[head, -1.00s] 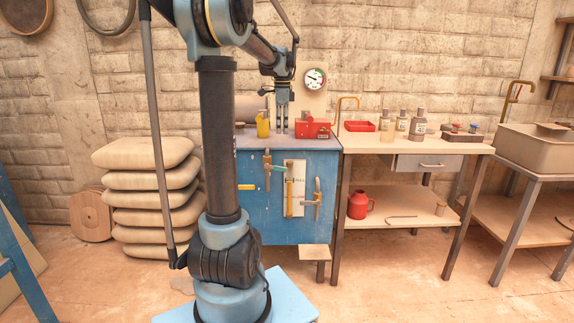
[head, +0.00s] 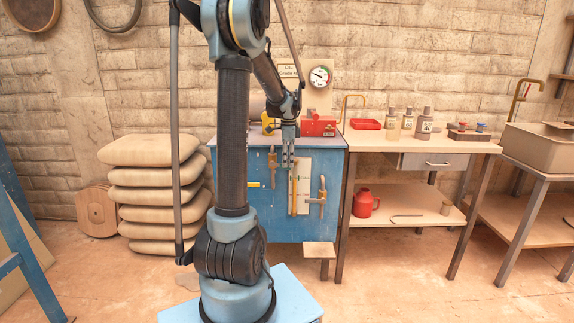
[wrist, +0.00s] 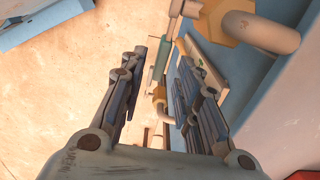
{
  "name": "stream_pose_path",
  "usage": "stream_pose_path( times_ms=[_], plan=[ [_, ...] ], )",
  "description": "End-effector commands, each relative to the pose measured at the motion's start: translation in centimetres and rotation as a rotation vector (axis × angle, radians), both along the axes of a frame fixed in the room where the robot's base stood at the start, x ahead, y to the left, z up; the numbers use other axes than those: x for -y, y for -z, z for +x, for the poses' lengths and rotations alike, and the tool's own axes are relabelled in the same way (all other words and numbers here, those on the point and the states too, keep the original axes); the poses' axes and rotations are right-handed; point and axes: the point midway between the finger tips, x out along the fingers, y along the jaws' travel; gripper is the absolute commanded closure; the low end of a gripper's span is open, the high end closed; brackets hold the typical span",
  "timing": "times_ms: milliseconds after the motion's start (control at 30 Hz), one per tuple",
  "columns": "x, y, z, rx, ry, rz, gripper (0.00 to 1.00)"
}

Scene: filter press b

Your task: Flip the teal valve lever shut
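The teal valve lever (wrist: 162,58) shows in the wrist view as a narrow green strip between my fingers. In the head view my gripper and the fittings mostly hide it. The left valve pipe (head: 273,168) stands upright on the front of the blue cabinet (head: 230,165). My gripper (head: 288,163) points down in front of that face, right of this pipe. In the wrist view my gripper (wrist: 160,65) is open, one finger on each side of the lever. I cannot tell whether either finger touches it.
A brass-coloured upright pipe (head: 294,190) and another valve with a handle (head: 322,197) sit to the right on the cabinet face. A red box (head: 318,127) and a yellow jug (head: 269,123) stand on top. Stacked sacks (head: 150,190) stand at left.

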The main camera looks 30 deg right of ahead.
Motion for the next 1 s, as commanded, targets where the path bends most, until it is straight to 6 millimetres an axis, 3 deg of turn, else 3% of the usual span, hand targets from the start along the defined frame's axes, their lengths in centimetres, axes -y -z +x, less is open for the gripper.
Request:
stream_pose_path(
  times_ms=[200, 500, 633, 1000],
  plan=[
    [-0.1, 1.4, 0.0, 0.000, -0.001, 0.000, 0.70],
    [-0.1, 1.5, 0.0, 0.000, -0.001, 0.000, 0.70],
    [-0.1, 1.5, 0.0, 0.000, -0.001, 0.000, 0.99],
    [1.0, 1.3, -0.6, -0.012, 0.015, -0.020, 1.00]
  ],
)
